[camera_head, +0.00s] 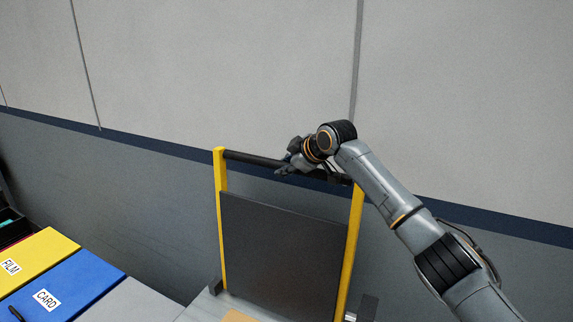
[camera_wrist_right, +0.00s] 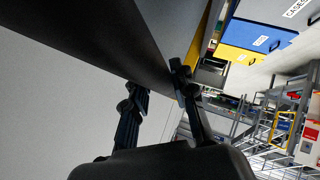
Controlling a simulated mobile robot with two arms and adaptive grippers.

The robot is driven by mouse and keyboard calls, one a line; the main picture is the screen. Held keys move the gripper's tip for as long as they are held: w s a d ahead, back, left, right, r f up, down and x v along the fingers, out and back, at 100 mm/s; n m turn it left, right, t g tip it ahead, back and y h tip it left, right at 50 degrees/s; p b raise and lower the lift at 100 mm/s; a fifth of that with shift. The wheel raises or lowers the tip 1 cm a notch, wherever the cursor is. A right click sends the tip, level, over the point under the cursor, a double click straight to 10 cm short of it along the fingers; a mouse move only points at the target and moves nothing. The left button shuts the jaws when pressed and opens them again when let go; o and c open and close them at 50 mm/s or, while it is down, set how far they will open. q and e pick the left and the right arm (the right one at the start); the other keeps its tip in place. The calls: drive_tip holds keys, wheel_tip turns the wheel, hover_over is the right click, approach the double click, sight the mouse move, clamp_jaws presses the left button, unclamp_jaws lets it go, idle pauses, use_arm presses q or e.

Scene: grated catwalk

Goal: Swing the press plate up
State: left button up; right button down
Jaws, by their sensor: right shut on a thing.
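The press plate (camera_head: 282,252) is a dark panel between two yellow side arms (camera_head: 221,180), joined at the top by a black bar (camera_head: 252,160). In the head view it stands steeply raised, close to upright, above a grey base. My right gripper (camera_head: 286,168) is at the black bar, near its middle, and is shut on it. In the right wrist view the two fingers (camera_wrist_right: 160,88) sit on either side of a dark edge, with the broad dark surface (camera_wrist_right: 100,40) beyond them. The exact contact is partly hidden. My left gripper is not in view.
A blue lid marked CARD (camera_head: 75,284) and a yellow lid marked FILM (camera_head: 40,258) lie at the lower left. A tan piece (camera_head: 240,315) shows at the foot of the plate. A grey wall (camera_head: 220,70) with a dark blue stripe stands behind.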

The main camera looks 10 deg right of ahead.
drive_tip(key=shift+d+f, duration=0.3)
drive_tip(key=shift+d, duration=0.05)
drive_tip(key=c, duration=1.2)
unclamp_jaws()
drive_tip(key=shift+w, duration=0.15)
drive_tip(key=shift+o, duration=0.6)
drive_tip(key=shift+w+d+f, duration=0.1)
drive_tip(key=shift+w+d, duration=0.05)
drive_tip(key=shift+w, duration=0.05)
drive_tip(key=shift+d, duration=0.1)
drive_tip(key=shift+s+r, duration=0.1)
drive_tip(key=shift+r, duration=0.25)
drive_tip(key=shift+s+r, duration=0.2)
drive_tip(key=v, duration=1.1)
drive_tip(key=shift+f, duration=0.2)
drive_tip(key=shift+s+f, duration=0.1)
drive_tip(key=shift+s, duration=0.05)
